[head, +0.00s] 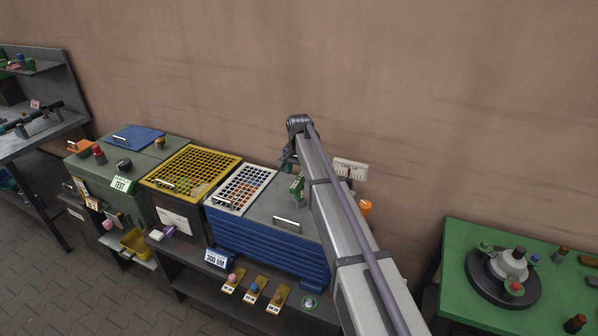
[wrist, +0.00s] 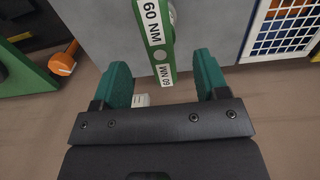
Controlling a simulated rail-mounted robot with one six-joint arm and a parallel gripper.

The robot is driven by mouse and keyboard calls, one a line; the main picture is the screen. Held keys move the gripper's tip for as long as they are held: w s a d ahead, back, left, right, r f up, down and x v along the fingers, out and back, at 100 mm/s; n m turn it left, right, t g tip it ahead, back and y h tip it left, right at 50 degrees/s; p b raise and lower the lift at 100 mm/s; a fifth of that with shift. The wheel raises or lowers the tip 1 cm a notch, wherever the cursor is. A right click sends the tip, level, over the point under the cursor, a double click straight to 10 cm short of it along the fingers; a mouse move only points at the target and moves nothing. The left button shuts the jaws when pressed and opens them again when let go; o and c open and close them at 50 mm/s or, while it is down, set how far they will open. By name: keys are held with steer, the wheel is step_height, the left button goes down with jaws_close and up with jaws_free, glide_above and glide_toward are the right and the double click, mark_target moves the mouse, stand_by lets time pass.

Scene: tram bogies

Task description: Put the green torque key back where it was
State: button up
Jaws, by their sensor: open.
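A green bar with white "60 NM" labels, which looks like the green torque key (wrist: 160,52), shows in the wrist view. Its near end is between the two teal fingers of my gripper (wrist: 161,78), with gaps on both sides. Its far end runs out of the top of the view. My gripper is open and holds nothing. In the head view a small green piece (head: 297,187) shows beside my arm over the grey top of the blue cabinet (head: 265,240); my arm hides much of that area.
A white grid cover (head: 240,188) and a yellow grid cover (head: 192,172) lie left of the grey top. Several knobs on yellow plates (head: 256,288) sit on the lower shelf. An orange knob (head: 365,207) is right of my arm. A green table (head: 470,235) stands at right.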

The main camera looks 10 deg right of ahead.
step_height(320, 180, up, 8)
steer(key=p, duration=0.6)
steer(key=s+n, duration=0.7)
steer(key=s, duration=3.2)
step_height(320, 180, down, 10)
steer(key=b, duration=1)
steer(key=shift+w, duration=0.4)
steer(key=shift+f, duration=0.1)
